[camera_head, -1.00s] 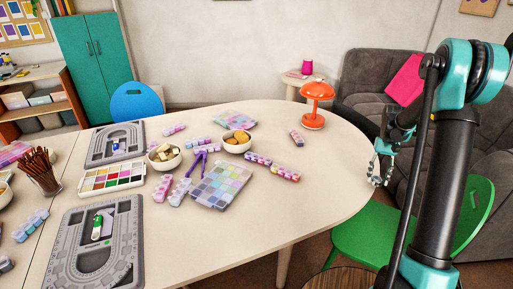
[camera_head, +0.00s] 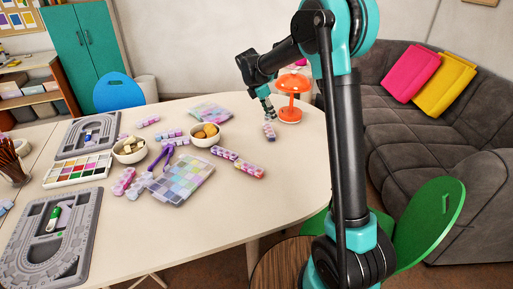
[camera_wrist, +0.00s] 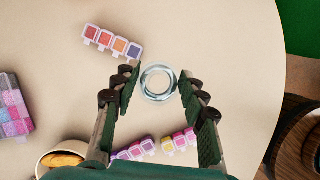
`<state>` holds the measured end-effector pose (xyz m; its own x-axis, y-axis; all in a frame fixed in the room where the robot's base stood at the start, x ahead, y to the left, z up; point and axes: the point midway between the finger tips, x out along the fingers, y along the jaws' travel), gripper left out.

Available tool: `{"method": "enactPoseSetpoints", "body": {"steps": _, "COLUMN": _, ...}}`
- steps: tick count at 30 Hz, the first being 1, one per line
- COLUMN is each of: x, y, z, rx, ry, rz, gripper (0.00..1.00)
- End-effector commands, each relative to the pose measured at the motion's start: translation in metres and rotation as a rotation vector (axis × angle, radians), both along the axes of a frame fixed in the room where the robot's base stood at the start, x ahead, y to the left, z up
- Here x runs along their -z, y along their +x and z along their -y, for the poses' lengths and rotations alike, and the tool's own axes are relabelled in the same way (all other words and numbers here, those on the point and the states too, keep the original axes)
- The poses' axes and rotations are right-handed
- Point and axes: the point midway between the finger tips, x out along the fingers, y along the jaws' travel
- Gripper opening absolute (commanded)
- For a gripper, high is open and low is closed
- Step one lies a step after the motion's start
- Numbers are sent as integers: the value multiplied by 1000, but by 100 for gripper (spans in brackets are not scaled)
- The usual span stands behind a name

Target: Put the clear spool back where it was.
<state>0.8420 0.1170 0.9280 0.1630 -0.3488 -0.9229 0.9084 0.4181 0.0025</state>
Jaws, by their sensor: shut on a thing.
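The clear spool (camera_wrist: 158,83) shows in the wrist view as a round, see-through ring seen from above, between my two fingertips. My gripper (camera_wrist: 160,98) is shut on it. In the head view my gripper (camera_head: 268,106) is over the far right part of the table, left of the orange lamp and just above a small bead box strip. The spool is too small to make out there. A grey bead board (camera_head: 75,262) with a green-and-white item lies at the front left. A second grey bead board (camera_head: 70,147) lies farther back.
Bead box strips (camera_wrist: 112,41) lie upper left of the spool, with others (camera_wrist: 180,142) below. The orange lamp (camera_head: 291,86), bowls (camera_head: 205,142) and a bead case (camera_head: 180,193) stand nearby. The table edge curves on the right, near a green chair (camera_head: 430,220).

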Motion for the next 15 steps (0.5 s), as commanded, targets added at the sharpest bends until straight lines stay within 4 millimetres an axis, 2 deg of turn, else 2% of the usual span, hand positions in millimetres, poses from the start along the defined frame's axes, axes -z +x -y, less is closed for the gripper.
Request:
{"method": "enactPoseSetpoints", "body": {"steps": 3, "x": -23, "y": 3, "z": -25, "rx": -267, "ry": 0, "rz": 1, "gripper": 22}}
{"method": "enactPoseSetpoints", "body": {"steps": 9, "x": -46, "y": 7, "z": -50, "rx": -545, "ry": -1, "rz": -1, "gripper": 22}}
{"method": "enactPoseSetpoints", "body": {"steps": 12, "x": -48, "y": 8, "z": -56, "rx": -603, "ry": 1, "rz": -2, "gripper": 22}}
{"method": "enactPoseSetpoints", "body": {"steps": 15, "x": -39, "y": 8, "z": -58, "rx": -623, "ry": 0, "rz": -2, "gripper": 22}}
